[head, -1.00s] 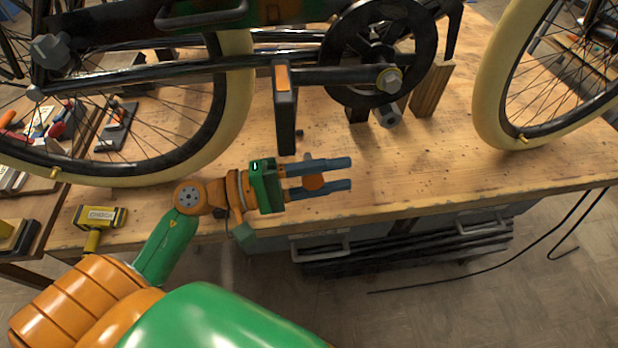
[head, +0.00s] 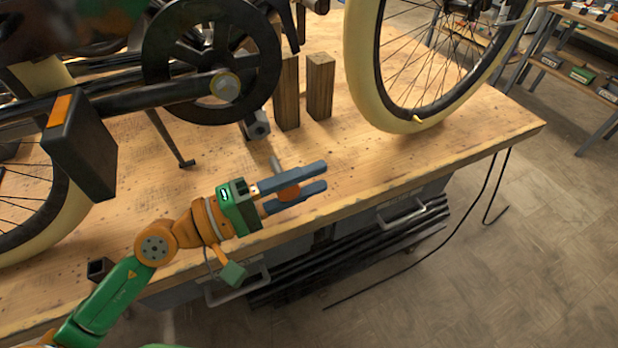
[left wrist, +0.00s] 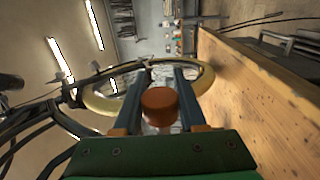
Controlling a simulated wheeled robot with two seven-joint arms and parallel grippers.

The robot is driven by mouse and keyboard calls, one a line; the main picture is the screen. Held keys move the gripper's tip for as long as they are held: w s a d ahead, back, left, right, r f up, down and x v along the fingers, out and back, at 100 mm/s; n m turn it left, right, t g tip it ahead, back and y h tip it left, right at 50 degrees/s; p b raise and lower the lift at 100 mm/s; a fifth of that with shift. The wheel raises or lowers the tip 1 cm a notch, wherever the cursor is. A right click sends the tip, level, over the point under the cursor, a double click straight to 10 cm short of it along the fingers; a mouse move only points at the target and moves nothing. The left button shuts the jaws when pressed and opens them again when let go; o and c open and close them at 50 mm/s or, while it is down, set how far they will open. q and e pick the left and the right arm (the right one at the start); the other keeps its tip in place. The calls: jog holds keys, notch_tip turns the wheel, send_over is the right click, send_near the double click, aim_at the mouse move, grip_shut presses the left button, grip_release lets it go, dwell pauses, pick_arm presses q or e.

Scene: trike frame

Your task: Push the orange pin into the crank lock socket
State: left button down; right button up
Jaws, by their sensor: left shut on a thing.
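My left gripper (head: 322,177) is shut on the orange pin (head: 289,191), whose orange head sits between the two blue-grey fingers. The pin's grey shank sticks out past the upper finger, toward the bike. The pin's round head also shows between the fingers in the left wrist view (left wrist: 160,106). The gripper is over the bench near its front edge. The crank (head: 165,98) with its chainring is up and to the left of it. A grey hollow fitting (head: 257,125) below the chainring may be the lock socket; I cannot tell surely. The pin is apart from it. My right gripper is not in view.
Two wooden blocks (head: 319,87) stand behind the gripper. A cream-tyred wheel (head: 362,75) rises at the right. A dark pedal (head: 80,147) hangs at the left. The bench top (head: 440,150) is clear right of the gripper.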

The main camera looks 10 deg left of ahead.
aim_at(278, 162)
pick_arm(q)
jog(key=w+a+b, duration=0.2)
jog(key=w+b, duration=0.1)
jog(key=w+a+b, duration=0.1)
jog(key=w+b, duration=0.1)
jog(key=shift+f, duration=0.15)
dwell(0.6)
jog(key=shift+b, duration=0.45)
jog(key=shift+b, duration=0.35)
